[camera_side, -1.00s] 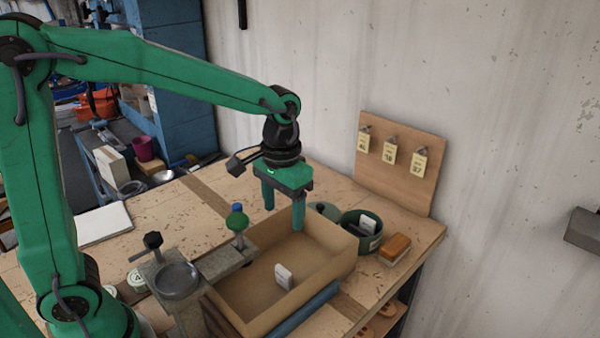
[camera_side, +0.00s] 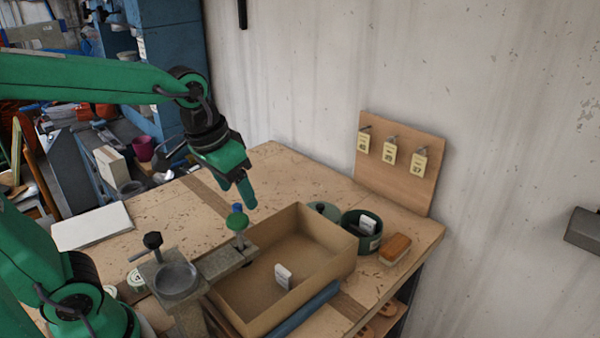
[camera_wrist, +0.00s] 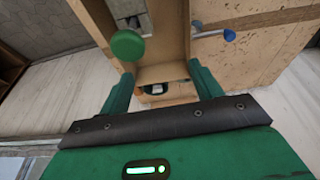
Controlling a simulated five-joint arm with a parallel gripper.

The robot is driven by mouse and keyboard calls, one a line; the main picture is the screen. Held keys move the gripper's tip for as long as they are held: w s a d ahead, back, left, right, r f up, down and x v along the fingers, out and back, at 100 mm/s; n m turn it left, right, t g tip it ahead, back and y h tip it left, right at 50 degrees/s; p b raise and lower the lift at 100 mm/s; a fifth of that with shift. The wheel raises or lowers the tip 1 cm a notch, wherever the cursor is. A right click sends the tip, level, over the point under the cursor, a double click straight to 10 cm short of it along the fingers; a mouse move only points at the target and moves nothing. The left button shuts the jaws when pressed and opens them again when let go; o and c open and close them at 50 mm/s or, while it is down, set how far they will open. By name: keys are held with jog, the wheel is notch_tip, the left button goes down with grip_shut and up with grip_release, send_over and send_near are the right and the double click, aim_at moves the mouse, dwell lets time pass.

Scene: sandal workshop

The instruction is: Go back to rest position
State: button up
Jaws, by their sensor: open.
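My gripper (camera_side: 240,193) is in the air above the workbench, left of the cardboard box, with its fingers pointing down and to the right. In the wrist view my gripper (camera_wrist: 160,82) is open, and nothing is between its two green fingers. The side view shows the fingers nearly one behind the other. My arm reaches in from the left edge, its upper link near the top of the picture.
An open cardboard box (camera_side: 322,229) holds a small white tagged item (camera_side: 283,275). A clamp with a green knob (camera_side: 238,221) stands beside it, below my gripper. A green pot (camera_side: 361,231), a brush (camera_side: 395,248) and a tag board (camera_side: 400,165) are right.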

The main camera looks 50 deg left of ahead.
jog(key=s+a+t, duration=0.2)
jog(key=s, duration=0.5)
jog(key=shift+s+a, duration=0.15)
jog(key=shift+a, duration=0.2)
